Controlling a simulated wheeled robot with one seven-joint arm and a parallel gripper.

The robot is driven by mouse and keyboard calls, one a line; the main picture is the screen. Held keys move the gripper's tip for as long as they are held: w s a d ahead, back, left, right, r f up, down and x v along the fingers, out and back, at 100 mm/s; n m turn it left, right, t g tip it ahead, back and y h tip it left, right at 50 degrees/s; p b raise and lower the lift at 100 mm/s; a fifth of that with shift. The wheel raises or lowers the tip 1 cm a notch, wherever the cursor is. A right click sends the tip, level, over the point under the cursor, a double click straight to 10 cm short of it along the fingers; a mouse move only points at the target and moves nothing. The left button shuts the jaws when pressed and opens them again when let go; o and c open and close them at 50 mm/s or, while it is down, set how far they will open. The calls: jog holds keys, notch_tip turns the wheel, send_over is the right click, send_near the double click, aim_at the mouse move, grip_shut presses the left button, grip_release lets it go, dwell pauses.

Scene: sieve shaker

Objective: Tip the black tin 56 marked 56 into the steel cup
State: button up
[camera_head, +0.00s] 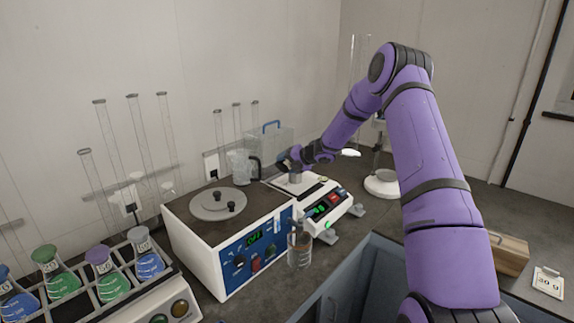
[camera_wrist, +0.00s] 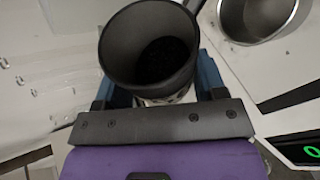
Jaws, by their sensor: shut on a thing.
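The black tin (camera_wrist: 118,62) is held in my gripper (camera_wrist: 158,92), between its blue finger pads, in the wrist view. Its open mouth faces the camera and dark contents show at the bottom. A pale label strip shows low on its side, but its number cannot be read. The steel cup (camera_wrist: 290,28) is at the upper right of the wrist view, apart from the tin, with its mouth open. In the head view my gripper (camera_head: 290,162) is above the balance, beside the small steel cup (camera_head: 295,178). The tin is hard to make out there.
The cup stands on a white balance (camera_head: 333,207) with a lit display. Left of it is a blue-fronted shaker (camera_head: 255,245). A clear beaker (camera_head: 300,248) stands in front. A clear box with a blue handle (camera_head: 270,140) and a plastic jug (camera_head: 240,163) are behind.

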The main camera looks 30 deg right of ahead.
jog(key=m+y, duration=0.2)
jog(key=y, duration=0.1)
jog(key=shift+w+d+f+m, duration=0.1)
jog(key=shift+w+d+m, duration=0.05)
jog(key=shift+d+m, duration=0.25)
jog(key=m+y, duration=0.1)
jog(key=d+r+m+y, duration=0.1)
jog(key=m, duration=0.1)
jog(key=shift+w+d+r+y, duration=0.15)
jog(key=shift+w+r+y, duration=0.1)
jog(key=shift+y, duration=0.15)
dwell(1.4)
jog(key=shift+s+a+f+n+h, duration=0.15)
jog(key=shift+a+n+h, duration=0.3)
jog(key=shift+n+h, duration=0.25)
jog(key=shift+s+a+f+n+h, duration=0.1)
jog(key=shift+a+f+n+h, duration=0.1)
jog(key=shift+n+h, duration=0.25)
jog(key=shift+a+f+n+h, duration=0.1)
jog(key=shift+a+n+h, duration=0.15)
jog(key=shift+n+h, duration=0.35)
jog(key=shift+s+a+f+n+h, duration=0.1)
jog(key=shift+f+n+h, duration=0.1)
jog(key=shift+n+h, duration=0.65)
